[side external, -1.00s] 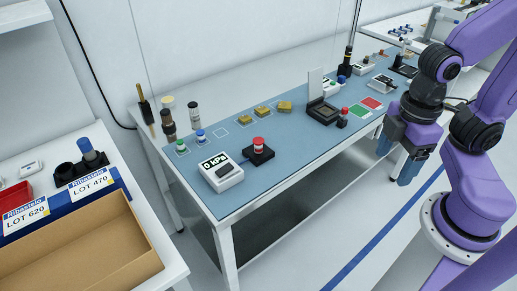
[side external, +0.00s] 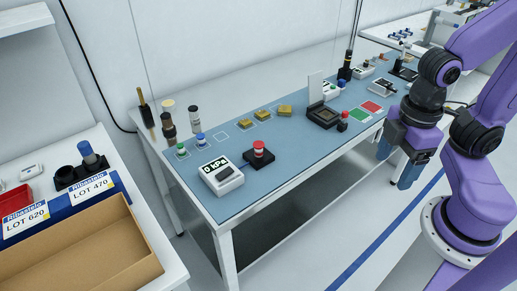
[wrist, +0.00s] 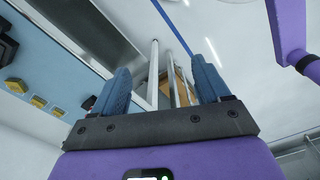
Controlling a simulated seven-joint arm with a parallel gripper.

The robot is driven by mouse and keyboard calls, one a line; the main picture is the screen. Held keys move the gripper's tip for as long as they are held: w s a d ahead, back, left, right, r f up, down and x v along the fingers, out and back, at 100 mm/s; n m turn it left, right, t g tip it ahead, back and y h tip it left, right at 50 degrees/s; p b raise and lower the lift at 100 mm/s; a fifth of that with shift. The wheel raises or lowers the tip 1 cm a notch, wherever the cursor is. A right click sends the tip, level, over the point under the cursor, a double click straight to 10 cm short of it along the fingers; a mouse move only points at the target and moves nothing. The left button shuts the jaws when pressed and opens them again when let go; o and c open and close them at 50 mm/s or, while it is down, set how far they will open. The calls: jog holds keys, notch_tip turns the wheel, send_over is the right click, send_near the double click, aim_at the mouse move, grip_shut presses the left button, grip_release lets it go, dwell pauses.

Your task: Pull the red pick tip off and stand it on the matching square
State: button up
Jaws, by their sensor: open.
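A red-topped piece with a pale band (side external: 259,149), which looks like the red pick tip, stands upright on a black block (side external: 258,161) near the bench's front edge. An empty pale-outlined square (side external: 221,137) lies behind it to the left; its colour is too faint to tell. A green-topped tip (side external: 181,150) and a blue-topped tip (side external: 200,138) stand on similar squares. My gripper (side external: 397,164) is open and empty, pointing down beyond the bench's front edge, well right of the red tip. In the wrist view its blue fingers (wrist: 163,78) are apart with nothing between them.
A white box reading 0 kPa (side external: 221,177) sits left of the black block. Dark posts (side external: 168,125) stand at the back left.

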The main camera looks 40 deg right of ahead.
jog(key=shift+c, duration=1.4)
jog(key=n+t+h, duration=0.1)
jog(key=n+h, duration=0.3)
jog(key=n, duration=0.6)
send_over(257, 145)
jog(key=s+a, duration=0.2)
jog(key=a, duration=0.3)
jog(key=x, duration=1.6)
jog(key=shift+w+d+f, duration=0.1)
jog(key=shift+f, duration=0.1)
jog(key=c, duration=1)
